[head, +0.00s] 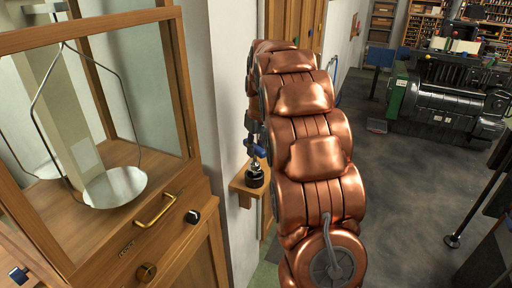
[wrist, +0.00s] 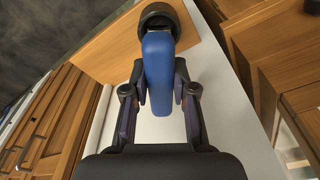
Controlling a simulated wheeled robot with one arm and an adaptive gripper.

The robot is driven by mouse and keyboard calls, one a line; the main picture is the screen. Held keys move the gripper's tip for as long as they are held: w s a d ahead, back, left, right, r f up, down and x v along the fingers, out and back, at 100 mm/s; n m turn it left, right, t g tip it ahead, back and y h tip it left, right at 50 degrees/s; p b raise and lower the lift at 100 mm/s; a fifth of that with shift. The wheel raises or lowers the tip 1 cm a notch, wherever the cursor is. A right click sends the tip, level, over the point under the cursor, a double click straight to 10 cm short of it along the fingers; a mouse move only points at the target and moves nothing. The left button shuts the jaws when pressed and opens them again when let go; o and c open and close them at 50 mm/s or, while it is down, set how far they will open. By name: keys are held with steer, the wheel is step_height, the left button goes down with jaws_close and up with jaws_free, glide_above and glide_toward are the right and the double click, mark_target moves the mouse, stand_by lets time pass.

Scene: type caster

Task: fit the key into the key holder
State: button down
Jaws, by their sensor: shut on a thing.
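The key has a blue head (head: 255,150) with a short silvery part below it, directly above the black round key holder (head: 255,179). In the wrist view the blue key (wrist: 157,75) lies between the two fingers of my gripper (wrist: 160,95), which is shut on it. Its far end overlaps the dark round holder (wrist: 160,17). I cannot tell whether the key tip is inside the holder or just above it. In the head view my copper arm hides most of my gripper.
The holder stands on a small wooden wall shelf (head: 243,188). A glass-fronted wooden cabinet (head: 150,235) with a hanging scale pan (head: 115,188) is close on the left. A white wall (head: 226,90) runs behind the shelf. Open grey floor (head: 400,190) lies to the right.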

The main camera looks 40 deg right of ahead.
steer(key=shift+f+b, duration=0.9)
steer(key=shift+f, duration=0.95)
steer(key=c, duration=0.9)
jaws_free()
steer(key=shift+o, duration=0.2)
steer(key=r, duration=0.4)
steer(key=s+r, duration=0.1)
steer(key=r, duration=0.7)
steer(key=shift+s+d, duration=0.1)
steer(key=shift+s, duration=0.15)
